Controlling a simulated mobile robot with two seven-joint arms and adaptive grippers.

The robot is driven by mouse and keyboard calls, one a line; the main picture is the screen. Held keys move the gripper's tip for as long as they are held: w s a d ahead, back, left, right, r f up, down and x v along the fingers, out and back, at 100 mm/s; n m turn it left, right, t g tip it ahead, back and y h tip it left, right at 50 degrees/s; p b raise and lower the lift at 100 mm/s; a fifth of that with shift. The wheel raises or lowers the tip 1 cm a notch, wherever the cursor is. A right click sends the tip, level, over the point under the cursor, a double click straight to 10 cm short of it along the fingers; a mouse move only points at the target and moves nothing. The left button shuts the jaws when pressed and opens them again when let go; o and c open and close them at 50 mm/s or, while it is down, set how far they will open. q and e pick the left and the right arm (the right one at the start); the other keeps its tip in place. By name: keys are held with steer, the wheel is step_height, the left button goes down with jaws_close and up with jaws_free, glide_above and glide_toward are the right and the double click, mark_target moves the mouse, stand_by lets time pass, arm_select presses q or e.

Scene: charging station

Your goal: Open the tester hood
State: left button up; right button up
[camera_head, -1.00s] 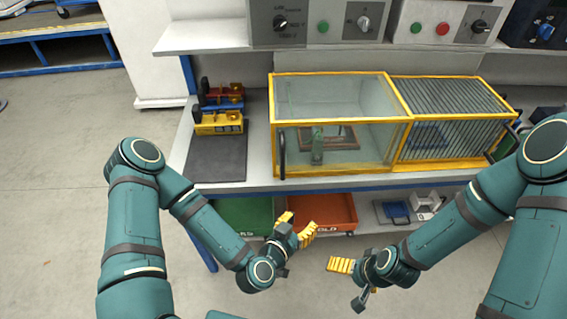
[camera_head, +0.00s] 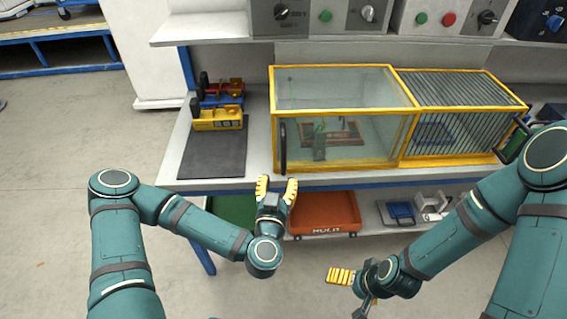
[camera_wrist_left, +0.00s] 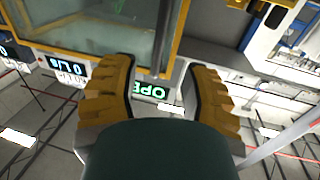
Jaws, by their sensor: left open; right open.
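The tester hood (camera_head: 345,88) is a clear box with a yellow frame on the bench, and it looks closed. A black vertical handle (camera_head: 283,148) is at the left end of its front. Inside, a brown board with a green part (camera_head: 319,145) shows through the panes. My left gripper (camera_head: 277,186) is open and empty, just below and in front of the handle, pointing up to it. In the left wrist view the handle (camera_wrist_left: 163,45) shows as a dark bar ahead, between the two yellow fingers. My right gripper (camera_head: 340,277) is open and empty in front of the bench.
A yellow-framed ribbed cage (camera_head: 460,92) adjoins the hood on the right. Coloured tools (camera_head: 218,118) stand at the back of a dark mat (camera_head: 212,158) on the left. An orange bin (camera_head: 325,212) sits on the shelf below. Control boxes (camera_head: 320,15) stand on the shelf above.

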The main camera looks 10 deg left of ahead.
mark_target(283, 158)
arm_select(q)
steer(key=w, duration=0.3)
steer(key=w+b, duration=0.1)
steer(key=w, duration=0.2)
steer(key=w+b, duration=0.1)
steer(key=w, duration=0.2)
steer(key=shift+w+a, duration=0.4)
jaws_close()
